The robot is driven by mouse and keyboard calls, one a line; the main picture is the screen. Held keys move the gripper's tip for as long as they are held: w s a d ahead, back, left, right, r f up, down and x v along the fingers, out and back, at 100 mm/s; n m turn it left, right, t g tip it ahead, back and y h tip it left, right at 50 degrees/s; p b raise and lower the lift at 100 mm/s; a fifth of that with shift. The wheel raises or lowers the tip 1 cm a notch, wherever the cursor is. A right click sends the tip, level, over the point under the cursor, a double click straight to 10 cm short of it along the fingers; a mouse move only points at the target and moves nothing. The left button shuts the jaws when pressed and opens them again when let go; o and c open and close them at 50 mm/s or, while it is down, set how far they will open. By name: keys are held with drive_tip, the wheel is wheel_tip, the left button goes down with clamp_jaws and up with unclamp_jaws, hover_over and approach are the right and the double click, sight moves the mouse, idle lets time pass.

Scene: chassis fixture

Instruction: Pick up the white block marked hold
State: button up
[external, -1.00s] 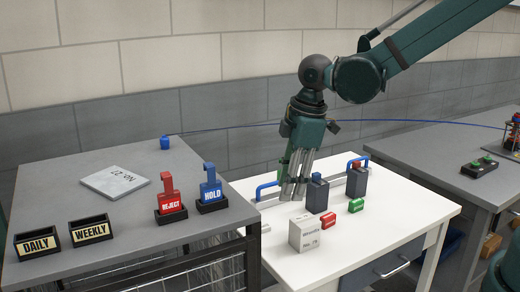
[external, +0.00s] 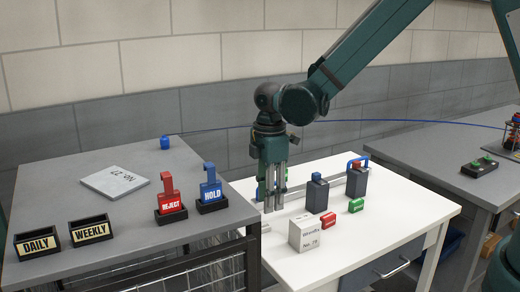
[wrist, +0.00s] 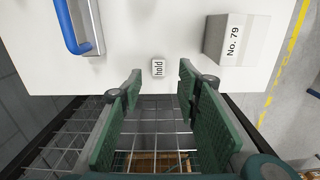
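The small white block marked "hold" (wrist: 158,68) lies on the white table near its edge in the wrist view, with its printed face toward the camera. My gripper (wrist: 161,84) is open and empty. In that view the block shows just beyond the gap between the fingertips, roughly centred and apart from both fingers. In the external view my gripper (external: 272,208) points down over the left end of the white table. I cannot clearly make out the block there.
A larger box marked "No. 79" (wrist: 230,40) stands to the right in the wrist view. A blue handle (wrist: 68,28) is at the left. A grey bench (external: 120,215) with the red REJECT (external: 171,202) and blue HOLD (external: 211,192) tags adjoins the white table (external: 400,222).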

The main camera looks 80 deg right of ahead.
sight(268, 225)
drive_tip(key=shift+d+f, duration=0.15)
drive_tip(key=shift+f, duration=0.05)
idle(0.3)
drive_tip(key=shift+f, duration=1.3)
drive_tip(key=shift+f, duration=0.1)
drive_tip(key=shift+f, duration=2.5)
drive_tip(key=c, duration=0.9)
